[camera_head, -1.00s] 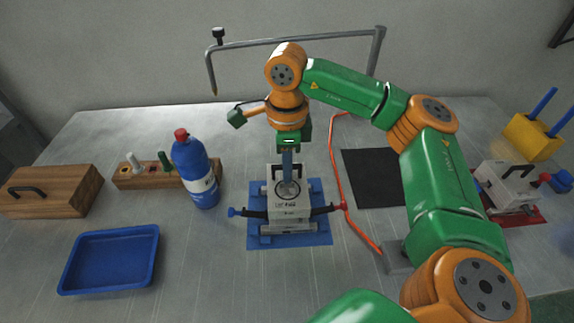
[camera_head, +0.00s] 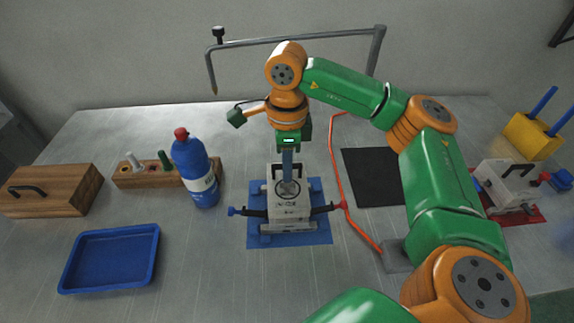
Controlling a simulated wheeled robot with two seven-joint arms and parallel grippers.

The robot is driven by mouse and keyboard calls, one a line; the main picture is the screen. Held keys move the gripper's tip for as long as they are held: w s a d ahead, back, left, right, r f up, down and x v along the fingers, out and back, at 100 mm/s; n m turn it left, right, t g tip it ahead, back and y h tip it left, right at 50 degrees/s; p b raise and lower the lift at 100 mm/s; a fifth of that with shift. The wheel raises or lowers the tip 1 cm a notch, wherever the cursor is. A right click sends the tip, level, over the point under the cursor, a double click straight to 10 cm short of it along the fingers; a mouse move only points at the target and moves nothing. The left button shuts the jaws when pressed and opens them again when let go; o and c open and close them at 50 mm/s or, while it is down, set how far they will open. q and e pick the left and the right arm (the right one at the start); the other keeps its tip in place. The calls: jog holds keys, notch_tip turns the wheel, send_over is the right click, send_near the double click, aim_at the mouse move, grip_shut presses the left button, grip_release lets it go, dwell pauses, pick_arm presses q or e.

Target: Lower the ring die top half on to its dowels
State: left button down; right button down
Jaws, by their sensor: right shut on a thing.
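The ring die top half (camera_head: 289,208) is a pale grey block with a dark handle and a round mark, in the centre of the head view. It sits over the lower die parts (camera_head: 283,227) on a blue mat (camera_head: 320,236). I cannot tell whether a gap is left between the halves, and the dowels are hidden. My right gripper (camera_head: 288,178) reaches down from above and is shut on the top half at its handle. My left gripper is not in view.
A blue bottle (camera_head: 195,170) stands left of the mat before a wooden rack (camera_head: 130,179). A blue tray (camera_head: 108,285) lies front left. A red hose (camera_head: 338,170) runs right of the die, beside a black pad (camera_head: 374,180). Another die (camera_head: 508,185) sits at right.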

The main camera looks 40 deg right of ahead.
jog(key=shift+f+b, duration=0.95)
jog(key=shift+f, duration=0.2)
jog(key=c, duration=0.8)
grip_release()
jog(key=shift+c, duration=0.2)
jog(key=shift+r, duration=0.1)
notch_tip(320, 180, up, 7)
jog(key=shift+r+p, duration=0.1)
jog(key=shift+p, duration=0.3)
jog(key=shift+s, duration=0.1)
